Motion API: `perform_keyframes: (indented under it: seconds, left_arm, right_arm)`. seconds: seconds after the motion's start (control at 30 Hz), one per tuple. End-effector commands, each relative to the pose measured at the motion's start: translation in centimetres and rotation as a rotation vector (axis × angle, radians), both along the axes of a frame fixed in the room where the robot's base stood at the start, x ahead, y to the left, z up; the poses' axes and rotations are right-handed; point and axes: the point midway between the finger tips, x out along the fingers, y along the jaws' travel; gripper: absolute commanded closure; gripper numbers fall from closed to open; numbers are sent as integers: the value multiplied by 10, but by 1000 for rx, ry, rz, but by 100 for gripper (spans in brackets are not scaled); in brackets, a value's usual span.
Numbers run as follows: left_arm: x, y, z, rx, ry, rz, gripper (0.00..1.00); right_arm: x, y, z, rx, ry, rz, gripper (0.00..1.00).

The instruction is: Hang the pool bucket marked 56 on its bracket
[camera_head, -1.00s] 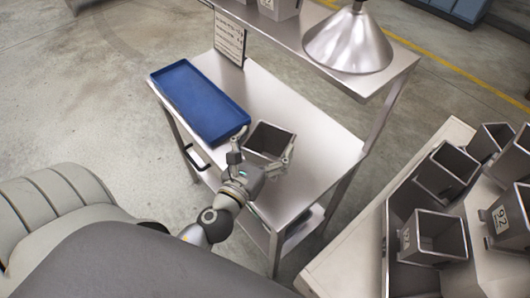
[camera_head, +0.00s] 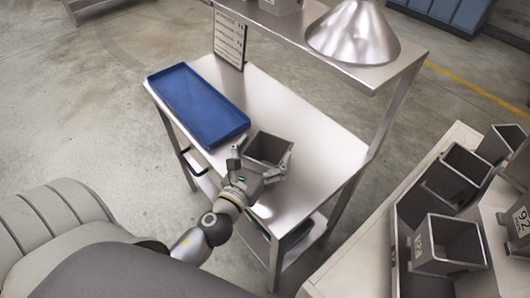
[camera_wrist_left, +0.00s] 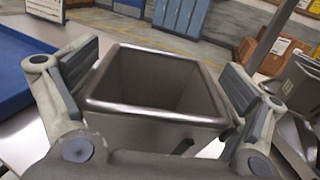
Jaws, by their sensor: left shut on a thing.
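A grey square bucket (camera_head: 268,147) is at the steel table's near side, between the fingers of my left gripper (camera_head: 262,160). The left wrist view shows its open, empty-looking mouth and smooth rim (camera_wrist_left: 155,113), with a finger pressed at each side. No number shows on its visible faces, so I cannot tell if it is 56. I cannot tell whether its base touches the table. No bracket can be made out clearly. My right gripper is not in view.
A blue tray (camera_head: 200,82) lies on the steel table (camera_head: 318,130), left of the bucket. A cone-shaped metal hood (camera_head: 352,38) is on the shelf above. Several similar buckets stand at the right, one marked 92 (camera_head: 521,222). A placard (camera_head: 229,40) stands at the table's back.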

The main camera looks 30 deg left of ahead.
Motion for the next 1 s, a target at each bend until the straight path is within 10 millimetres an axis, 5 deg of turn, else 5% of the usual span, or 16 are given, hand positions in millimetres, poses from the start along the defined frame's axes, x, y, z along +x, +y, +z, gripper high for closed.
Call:
perform_keyframes:
  seconds: [0.1, 0.13, 0.17, 0.63, 1.0]
  left_arm:
    - [0, 0, -2, 0, -3, 0, 46]
    - [0, 0, -4, 0, 0, 0, 5]
    - [0, 0, -3, 0, 0, 0, 1]
    - [-1, 0, 1, 0, 1, 0, 0]
    - [-58, -3, -6, -1, 3, 0, 0]
  right_arm:
    - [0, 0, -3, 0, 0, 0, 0]
    - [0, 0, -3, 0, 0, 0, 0]
    - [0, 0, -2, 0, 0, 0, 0]
    - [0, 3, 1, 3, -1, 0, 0]
    - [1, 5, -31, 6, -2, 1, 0]
